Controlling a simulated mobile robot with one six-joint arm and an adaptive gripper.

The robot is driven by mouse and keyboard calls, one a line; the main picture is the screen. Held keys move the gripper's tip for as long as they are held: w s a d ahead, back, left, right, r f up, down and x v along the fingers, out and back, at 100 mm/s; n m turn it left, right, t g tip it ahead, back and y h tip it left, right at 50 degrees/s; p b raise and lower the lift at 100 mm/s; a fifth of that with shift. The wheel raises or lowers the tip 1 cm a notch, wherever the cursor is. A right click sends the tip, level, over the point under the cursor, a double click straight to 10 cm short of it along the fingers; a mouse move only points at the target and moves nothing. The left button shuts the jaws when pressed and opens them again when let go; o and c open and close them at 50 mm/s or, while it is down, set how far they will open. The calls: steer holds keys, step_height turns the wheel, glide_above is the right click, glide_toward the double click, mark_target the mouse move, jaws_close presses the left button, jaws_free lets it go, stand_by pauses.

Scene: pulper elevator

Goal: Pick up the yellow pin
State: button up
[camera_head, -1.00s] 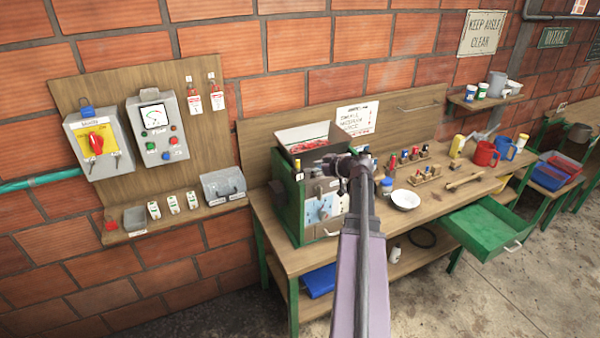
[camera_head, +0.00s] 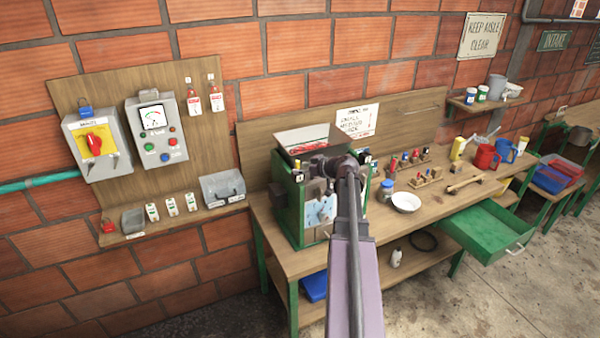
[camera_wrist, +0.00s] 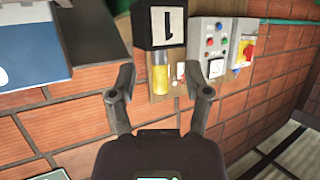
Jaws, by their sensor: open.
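The yellow pin (camera_wrist: 160,76) shows in the wrist view as a short yellow cylinder at the lower end of a black block (camera_wrist: 160,26) with a white label marked 1. My gripper (camera_wrist: 165,84) is open, one finger on each side of the pin in the picture, with visible gaps. I cannot tell how far the pin is in depth. In the head view my gripper (camera_head: 318,168) is small and partly hidden by my arm, in front of the green-framed machine (camera_head: 288,206).
The machine stands on the left end of a wooden bench (camera_head: 278,255), with an open tray on top. A white bowl (camera_head: 405,201) and a blue-lidded jar (camera_head: 387,190) are to its right. A green drawer (camera_head: 490,232) stands open. A wall panel with control boxes (camera_head: 157,129) is left.

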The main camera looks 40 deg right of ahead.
steer(key=shift+x, duration=1.1)
steer(key=shift+s, duration=0.1)
jaws_close()
